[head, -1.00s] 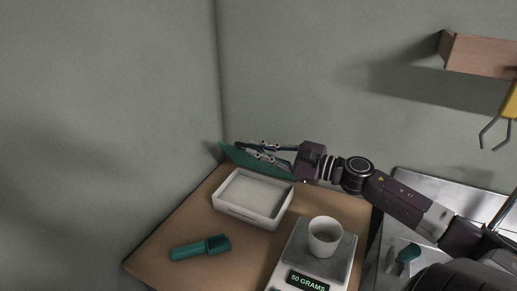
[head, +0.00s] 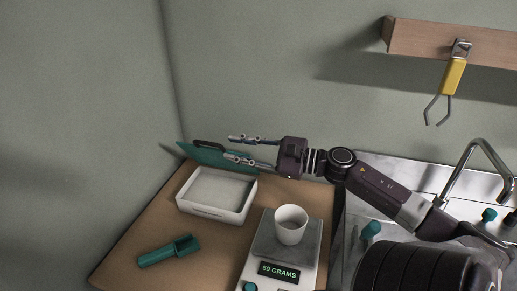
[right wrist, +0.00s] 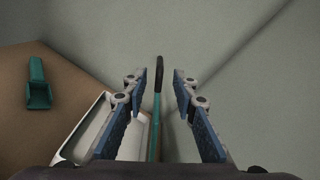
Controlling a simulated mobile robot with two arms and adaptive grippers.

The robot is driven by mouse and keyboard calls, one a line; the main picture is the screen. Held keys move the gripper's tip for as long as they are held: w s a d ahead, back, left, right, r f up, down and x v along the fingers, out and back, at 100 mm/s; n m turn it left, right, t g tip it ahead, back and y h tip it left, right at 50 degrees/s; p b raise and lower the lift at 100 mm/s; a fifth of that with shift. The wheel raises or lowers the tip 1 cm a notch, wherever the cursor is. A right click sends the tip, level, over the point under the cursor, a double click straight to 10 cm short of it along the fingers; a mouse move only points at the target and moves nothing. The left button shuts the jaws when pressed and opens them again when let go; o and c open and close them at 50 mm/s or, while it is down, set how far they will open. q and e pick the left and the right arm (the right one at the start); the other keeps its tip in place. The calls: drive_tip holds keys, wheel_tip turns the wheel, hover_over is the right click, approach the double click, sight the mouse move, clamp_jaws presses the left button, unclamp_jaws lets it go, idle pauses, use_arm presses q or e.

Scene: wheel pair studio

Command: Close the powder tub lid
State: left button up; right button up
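The powder tub (head: 208,211) is a white rectangular box with pale powder inside, on the wooden table. Its teal lid (head: 205,157) stands tilted up at the tub's back edge, with a black handle (head: 208,144) on its outer side. My right gripper (head: 230,147) is open beside the lid, its fingers just right of the handle. In the right wrist view the handle (right wrist: 158,75) and the lid's thin edge (right wrist: 155,125) lie between the spread fingers, with clear gaps on both sides. The tub (right wrist: 84,133) shows partly behind the left finger. My left gripper is not in view.
A teal scoop (head: 169,252) lies in front of the tub. A scale (head: 265,236) reading 50 GRAMS holds a white cup (head: 291,225). A sink with a tap (head: 487,150) is at right. A wooden rail (head: 425,38) holds yellow-handled tongs (head: 453,76).

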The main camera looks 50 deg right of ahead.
drive_tip(key=v, duration=0.6)
drive_tip(key=shift+s, duration=0.15)
drive_tip(key=shift+c, duration=0.3)
